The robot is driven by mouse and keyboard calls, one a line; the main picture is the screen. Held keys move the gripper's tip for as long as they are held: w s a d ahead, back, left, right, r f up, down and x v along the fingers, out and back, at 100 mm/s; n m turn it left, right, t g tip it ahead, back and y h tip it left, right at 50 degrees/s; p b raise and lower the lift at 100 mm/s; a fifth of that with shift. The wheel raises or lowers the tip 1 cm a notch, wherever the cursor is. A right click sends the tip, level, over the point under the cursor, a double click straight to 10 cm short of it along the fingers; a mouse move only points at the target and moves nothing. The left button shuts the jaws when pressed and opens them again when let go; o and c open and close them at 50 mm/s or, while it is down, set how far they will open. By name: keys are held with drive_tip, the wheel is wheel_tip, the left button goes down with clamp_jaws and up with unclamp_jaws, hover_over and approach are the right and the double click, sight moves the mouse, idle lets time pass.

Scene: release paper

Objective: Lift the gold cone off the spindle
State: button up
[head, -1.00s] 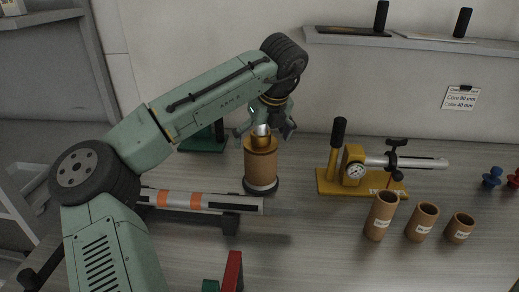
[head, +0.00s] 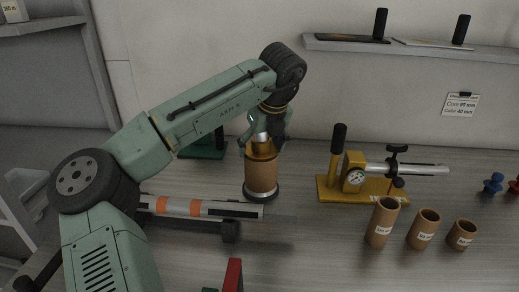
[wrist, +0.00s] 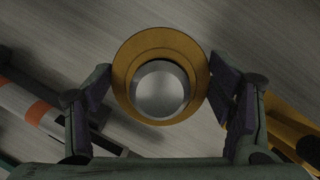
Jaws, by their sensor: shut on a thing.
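The gold cone (head: 261,152) sits on top of a brown cardboard core (head: 262,174) that stands upright on a dark round base (head: 261,194). In the wrist view the gold cone (wrist: 124,68) is a stepped ring around the silver round top of the spindle (wrist: 160,89). My gripper (head: 262,144) is over the cone from above, with a finger on each side. In the wrist view my gripper (wrist: 161,88) is shut on the cone's left and right rim. The lower spindle is hidden inside the core.
A yellow fixture with a gauge and upright black handle (head: 354,174) stands to the right. Three cardboard tubes (head: 422,229) stand in front of it. A grey roller with orange bands (head: 196,208) lies left of the spindle. A red block (head: 232,275) is at the front.

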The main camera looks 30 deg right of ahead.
drive_tip(key=c, duration=0.4)
drive_tip(key=shift+r+p, duration=1.3)
drive_tip(key=shift+p, duration=0.2)
drive_tip(key=shift+r+p, duration=0.3)
drive_tip(key=shift+r, duration=1.9)
drive_tip(key=shift+r, duration=2.45)
